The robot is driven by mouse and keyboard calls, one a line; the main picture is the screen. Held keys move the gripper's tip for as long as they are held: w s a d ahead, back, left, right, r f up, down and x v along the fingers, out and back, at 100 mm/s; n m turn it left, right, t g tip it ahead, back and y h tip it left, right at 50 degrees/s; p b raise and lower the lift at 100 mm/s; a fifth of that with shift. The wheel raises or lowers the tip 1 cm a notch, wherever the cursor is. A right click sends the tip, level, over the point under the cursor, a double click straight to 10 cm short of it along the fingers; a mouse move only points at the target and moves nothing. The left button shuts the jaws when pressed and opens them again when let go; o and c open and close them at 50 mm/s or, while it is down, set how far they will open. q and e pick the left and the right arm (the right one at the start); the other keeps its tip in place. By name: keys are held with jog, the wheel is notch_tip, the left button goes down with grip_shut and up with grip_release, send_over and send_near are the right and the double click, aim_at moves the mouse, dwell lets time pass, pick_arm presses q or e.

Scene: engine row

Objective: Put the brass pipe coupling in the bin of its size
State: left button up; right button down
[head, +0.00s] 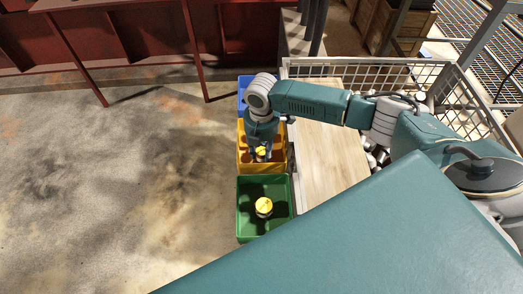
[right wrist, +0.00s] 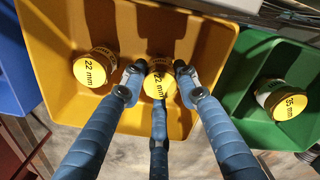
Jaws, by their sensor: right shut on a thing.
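My right gripper (head: 262,148) is over the yellow bin (head: 244,160), pointing down. In the right wrist view its fingers (right wrist: 158,76) are shut around a coupling (right wrist: 159,87) with a yellow top reading 22 mm, partly hidden by a finger. The coupling is within the outline of the yellow bin (right wrist: 215,40); I cannot tell whether it touches the floor of the bin. Another coupling marked 22 mm (right wrist: 94,68) is in the same bin, to the left. My left gripper is not in view.
The green bin (head: 243,232) holds a yellow-topped coupling (head: 264,207), whose label seems to read 35 mm. A blue bin (head: 242,88) is beyond the yellow one. A wooden board (head: 330,150) and a wire-mesh crate (head: 300,66) are to the right. Open floor is to the left.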

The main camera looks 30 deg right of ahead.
aim_at(262, 151)
jog(key=shift+f, duration=0.15)
jog(key=c, duration=1.3)
grip_release()
notch_tip(262, 151, up, 12)
jog(key=shift+r, duration=0.25)
